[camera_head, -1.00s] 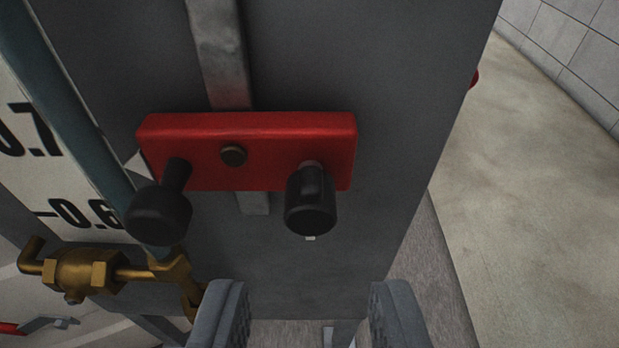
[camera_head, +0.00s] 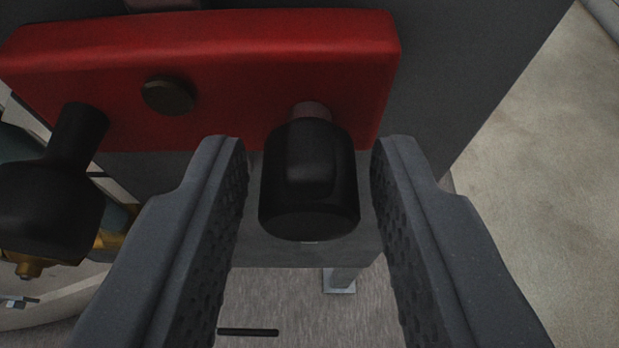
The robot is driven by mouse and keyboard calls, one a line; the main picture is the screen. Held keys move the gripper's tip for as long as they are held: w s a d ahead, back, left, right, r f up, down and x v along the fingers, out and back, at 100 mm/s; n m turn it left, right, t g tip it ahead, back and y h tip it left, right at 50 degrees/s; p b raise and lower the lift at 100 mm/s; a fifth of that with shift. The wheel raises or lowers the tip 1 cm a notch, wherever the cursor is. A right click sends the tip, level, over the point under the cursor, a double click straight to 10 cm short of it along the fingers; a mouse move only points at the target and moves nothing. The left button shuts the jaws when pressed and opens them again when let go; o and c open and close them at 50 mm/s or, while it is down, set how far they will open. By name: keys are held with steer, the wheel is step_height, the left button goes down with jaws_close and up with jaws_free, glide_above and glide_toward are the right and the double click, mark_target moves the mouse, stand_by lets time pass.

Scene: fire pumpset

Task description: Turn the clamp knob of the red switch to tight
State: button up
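The red switch (camera_head: 235,60) is a red plate fixed on the grey panel, filling the upper left of the view. A black knob (camera_head: 309,185) juts from its right part on a short pinkish-grey shaft. A second black knob or handle (camera_head: 50,200) with a bulbous end juts from its left part. I cannot tell from labels which is the clamp knob. My gripper (camera_head: 308,160) is open, with its two grey ridged fingers on either side of the right knob. A gap shows between the knob and the left finger; the right finger is very near it, and contact is unclear.
A round dark bolt (camera_head: 168,97) sits on the red plate between the knobs. Brass fittings (camera_head: 110,240) show partly behind my left finger. The grey panel (camera_head: 470,70) ends at the right, with open concrete floor (camera_head: 550,140) beyond.

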jaws_close()
